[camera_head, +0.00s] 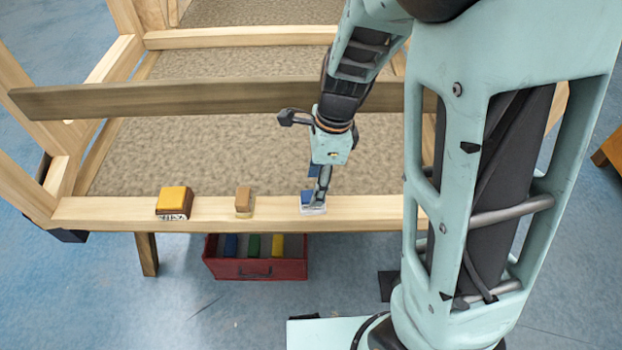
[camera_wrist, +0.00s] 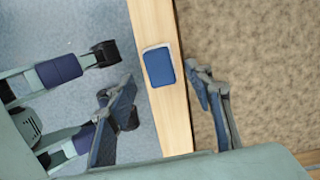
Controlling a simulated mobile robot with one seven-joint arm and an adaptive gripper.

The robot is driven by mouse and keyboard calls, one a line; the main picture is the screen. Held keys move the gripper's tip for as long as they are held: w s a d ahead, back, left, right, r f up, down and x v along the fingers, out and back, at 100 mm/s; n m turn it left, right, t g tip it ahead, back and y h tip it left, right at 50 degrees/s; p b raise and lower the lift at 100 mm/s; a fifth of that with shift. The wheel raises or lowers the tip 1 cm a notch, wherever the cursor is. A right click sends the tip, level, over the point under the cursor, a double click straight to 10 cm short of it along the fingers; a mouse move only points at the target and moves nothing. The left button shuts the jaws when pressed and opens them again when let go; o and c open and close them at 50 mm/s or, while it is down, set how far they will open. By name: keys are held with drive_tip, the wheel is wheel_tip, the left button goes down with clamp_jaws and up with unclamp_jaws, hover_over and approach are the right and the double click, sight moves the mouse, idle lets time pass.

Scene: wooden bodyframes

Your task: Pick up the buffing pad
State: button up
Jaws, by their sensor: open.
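A small blue-topped block with a pale lower edge (camera_head: 307,198), which looks like the buffing pad, lies on the front wooden beam (camera_head: 370,207). In the wrist view the blue block (camera_wrist: 158,66) lies flat on the beam. My gripper (camera_head: 321,185) points down just above it and partly hides it in the head view. In the wrist view my gripper (camera_wrist: 148,82) is open and empty, with one finger to each side of the beam. The block is ahead of the gap between the fingers. I cannot tell whether a finger touches it.
A yellow-topped brown block (camera_head: 174,200) and a small brown block (camera_head: 243,200) stand left on the same beam. A red box (camera_head: 257,268) with coloured items is below. A long wooden board (camera_head: 200,97) crosses behind, over the speckled panel (camera_head: 150,160).

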sight(305, 209)
drive_tip(key=f, duration=0.1)
drive_tip(key=f+b, duration=0.1)
drive_tip(key=f, duration=0.1)
drive_tip(key=f+b, duration=0.1)
drive_tip(key=f, duration=0.1)
drive_tip(key=shift+a, duration=0.4)
drive_tip(key=shift+c, duration=0.4)
drive_tip(key=c, duration=1.2)
drive_tip(key=shift+o, duration=0.2)
